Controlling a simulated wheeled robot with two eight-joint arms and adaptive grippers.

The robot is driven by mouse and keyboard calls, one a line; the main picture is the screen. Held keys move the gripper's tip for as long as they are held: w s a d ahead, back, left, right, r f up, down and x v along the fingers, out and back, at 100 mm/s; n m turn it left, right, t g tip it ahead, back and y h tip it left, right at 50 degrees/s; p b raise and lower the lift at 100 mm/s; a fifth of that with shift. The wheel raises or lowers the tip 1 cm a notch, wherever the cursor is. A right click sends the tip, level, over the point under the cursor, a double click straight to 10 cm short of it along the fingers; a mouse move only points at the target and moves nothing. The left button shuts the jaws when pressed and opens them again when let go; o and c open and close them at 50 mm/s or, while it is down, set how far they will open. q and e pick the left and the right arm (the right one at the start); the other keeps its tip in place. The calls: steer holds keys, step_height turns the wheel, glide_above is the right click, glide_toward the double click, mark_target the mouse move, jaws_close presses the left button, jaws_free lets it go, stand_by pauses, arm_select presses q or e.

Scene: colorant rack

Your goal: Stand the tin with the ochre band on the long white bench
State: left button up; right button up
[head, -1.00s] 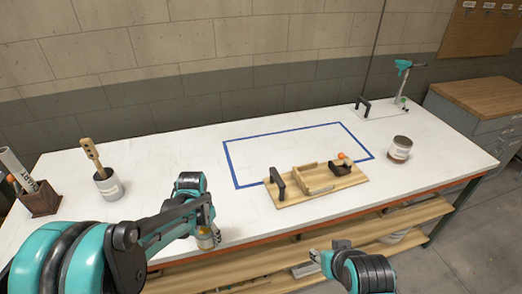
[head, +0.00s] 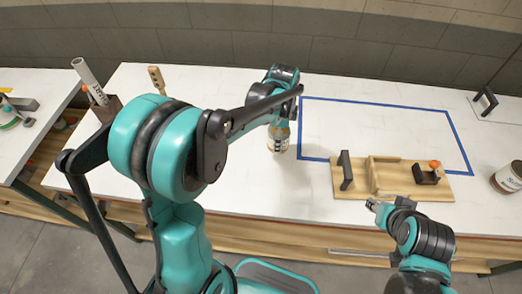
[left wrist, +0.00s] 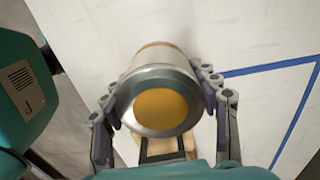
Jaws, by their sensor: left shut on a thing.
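The tin (head: 278,140) is in my left gripper (head: 279,125), over the long white bench (head: 235,180) just left of the blue tape outline. In the left wrist view the tin (left wrist: 160,100) is gripped between the two fingers (left wrist: 160,108). Its near end shows an ochre disc in a metal rim, and an ochre edge shows at its far end. It looks about upright in the head view; I cannot tell whether its base touches the bench. My right gripper (head: 377,207) hangs near the bench's front edge, its fingers too small to read.
A wooden tray with a black handle (head: 400,188) lies to the right on the bench. A blue tape outline (head: 450,125) is behind it. Another tin (head: 508,178) stands at the far right. A handled wooden tool (head: 157,78) stands at the back left. Bare bench surrounds the held tin.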

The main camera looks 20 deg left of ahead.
arm_select(q)
steer(key=b, duration=0.2)
glide_above(252, 161)
step_height(252, 161, down, 6)
steer(key=shift+s+d+r, duration=0.1)
steer(key=shift+r, duration=0.1)
steer(key=shift+f+b, duration=0.95)
steer(key=shift+f, duration=1)
steer(key=shift+f, duration=0.1)
steer(key=o, duration=1.3)
steer(key=shift+c, duration=0.2)
